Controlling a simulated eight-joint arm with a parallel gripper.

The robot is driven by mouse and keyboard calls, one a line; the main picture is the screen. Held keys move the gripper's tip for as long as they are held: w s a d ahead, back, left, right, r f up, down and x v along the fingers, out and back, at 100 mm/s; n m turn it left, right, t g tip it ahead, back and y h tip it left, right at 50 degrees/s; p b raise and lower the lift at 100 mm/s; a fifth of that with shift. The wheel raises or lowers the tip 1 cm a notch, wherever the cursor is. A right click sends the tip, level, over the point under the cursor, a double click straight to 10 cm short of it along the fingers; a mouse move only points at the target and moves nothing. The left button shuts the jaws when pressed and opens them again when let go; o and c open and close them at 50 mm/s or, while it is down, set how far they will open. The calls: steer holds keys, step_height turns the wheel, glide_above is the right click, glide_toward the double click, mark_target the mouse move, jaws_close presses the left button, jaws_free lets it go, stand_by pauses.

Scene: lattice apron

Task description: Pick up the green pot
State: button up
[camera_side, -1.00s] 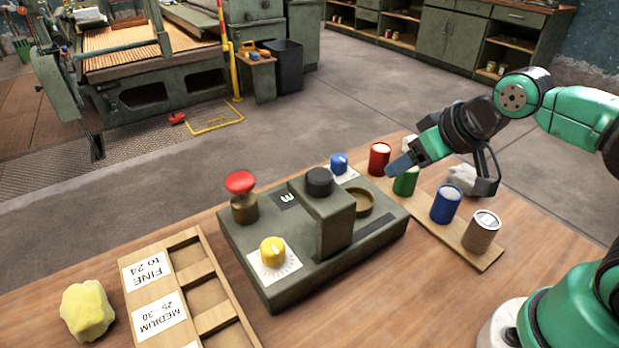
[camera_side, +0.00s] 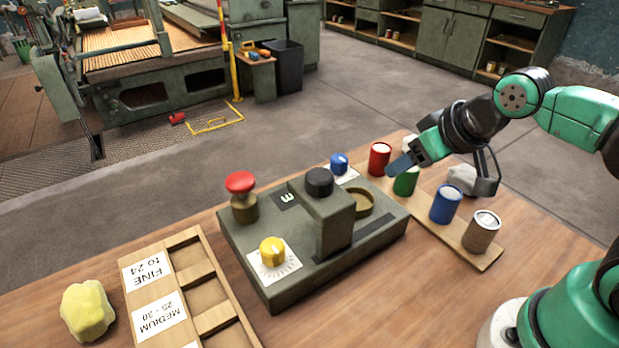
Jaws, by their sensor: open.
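The green pot (camera_side: 405,183) stands upright on a narrow wooden board (camera_side: 473,250), between a red pot (camera_side: 379,160) and a blue pot (camera_side: 446,204). My gripper (camera_side: 403,166) is open and sits right at the top of the green pot. Its blue-grey finger hides part of the pot's rim. I cannot tell whether the finger touches the pot or is a little in front of it. Nothing is seen held in the gripper.
A brown pot (camera_side: 481,232) stands at the board's near end. A grey machine box (camera_side: 285,270) with red, yellow and blue knobs is left of the pots. A grey-white lump (camera_side: 463,178) lies behind the board. A wooden sorting tray (camera_side: 215,325) and yellow lump (camera_side: 88,311) are at left.

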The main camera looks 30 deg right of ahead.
steer(key=shift+o, duration=0.2)
steer(key=shift+o, duration=1.2)
